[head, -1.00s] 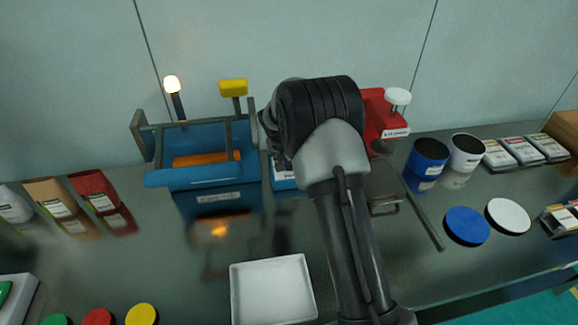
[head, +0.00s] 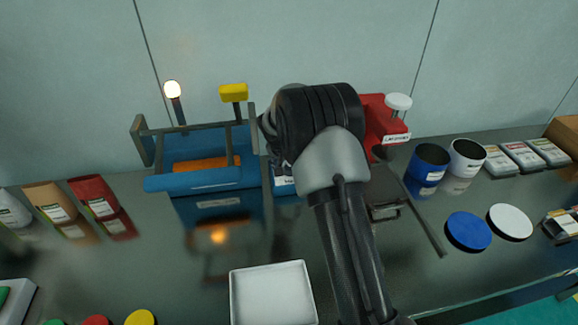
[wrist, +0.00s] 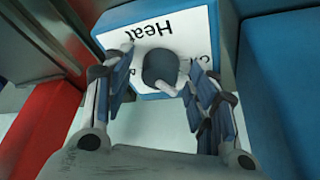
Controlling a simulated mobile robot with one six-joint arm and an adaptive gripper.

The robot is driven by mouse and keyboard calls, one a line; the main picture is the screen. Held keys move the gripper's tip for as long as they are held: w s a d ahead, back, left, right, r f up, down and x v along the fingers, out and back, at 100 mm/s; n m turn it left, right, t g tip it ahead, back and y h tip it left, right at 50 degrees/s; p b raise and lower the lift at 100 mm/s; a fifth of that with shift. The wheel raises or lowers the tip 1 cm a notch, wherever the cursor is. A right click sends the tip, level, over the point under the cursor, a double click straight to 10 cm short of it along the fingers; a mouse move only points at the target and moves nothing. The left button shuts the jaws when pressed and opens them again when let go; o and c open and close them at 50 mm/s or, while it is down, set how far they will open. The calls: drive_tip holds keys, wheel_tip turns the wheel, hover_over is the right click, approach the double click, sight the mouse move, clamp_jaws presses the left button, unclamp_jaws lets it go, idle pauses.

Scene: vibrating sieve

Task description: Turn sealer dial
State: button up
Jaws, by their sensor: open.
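The dial (wrist: 160,68) is a dark round knob with a pale pointer on a white face panel (wrist: 115,37) marked "Heat", seen upside down in the wrist view. The panel is on a blue box. My gripper (wrist: 156,82) is open, with one finger on each side of the dial and gaps beside it. In the head view, a strip of the blue box (head: 285,184) shows beside my arm; the dial and my gripper are hidden behind the arm there.
A blue tray machine (head: 205,181) with a grey frame and yellow-topped post stands close left. A red device (head: 383,122) with a white knob stands right. A white tray (head: 272,292) lies in front. Blue and white tins (head: 431,162) are further right.

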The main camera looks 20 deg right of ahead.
drive_tip(key=shift+r, duration=0.1)
drive_tip(key=v, duration=0.7)
drive_tip(key=shift+r, duration=0.15)
drive_tip(key=shift+s, duration=0.1)
wheel_tip(320, 180, up, 9)
drive_tip(key=w+d+n+g+y+p, duration=0.2)
drive_tip(key=w+n+g+y+p, duration=0.1)
drive_tip(key=n+p, duration=0.95)
drive_tip(key=shift+n, duration=0.55)
wheel_tip(320, 180, down, 16)
drive_tip(key=b, duration=0.5)
drive_tip(key=shift+s+d, duration=0.15)
drive_tip(key=shift+s, duration=0.05)
drive_tip(key=c, duration=1.1)
